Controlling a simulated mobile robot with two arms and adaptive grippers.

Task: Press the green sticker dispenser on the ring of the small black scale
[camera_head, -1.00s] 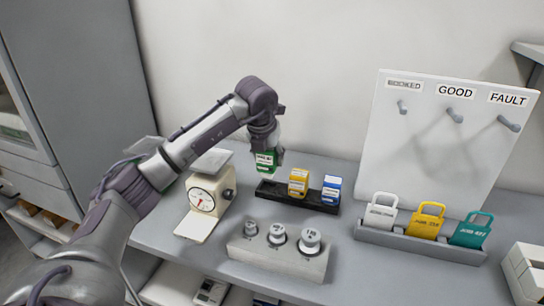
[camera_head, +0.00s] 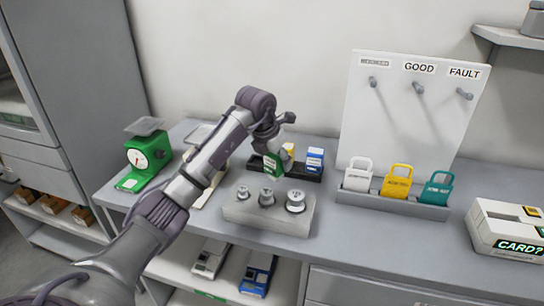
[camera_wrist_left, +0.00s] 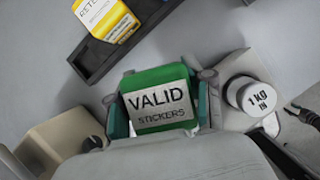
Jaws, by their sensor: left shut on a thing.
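The green sticker dispenser (camera_head: 272,166) is in my left gripper (camera_head: 268,152), above the table between the black tray and the weight block. In the left wrist view, the dispenser (camera_wrist_left: 160,98) shows a white label reading VALID STICKERS, with a finger of my gripper (camera_wrist_left: 160,112) on each side of it. I see no small black scale clearly. A green dial scale (camera_head: 148,158) stands at the table's left end. A cream scale beside it is mostly hidden behind my left arm. My right gripper is out of view.
The black tray (camera_head: 310,176) holds a yellow and a blue dispenser (camera_head: 315,158). The weight block (camera_head: 265,216) stands in front with three weights. A rack (camera_head: 385,204) of coloured tags and a cream CARD? box (camera_head: 500,228) are to the right. Bare table lies between them.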

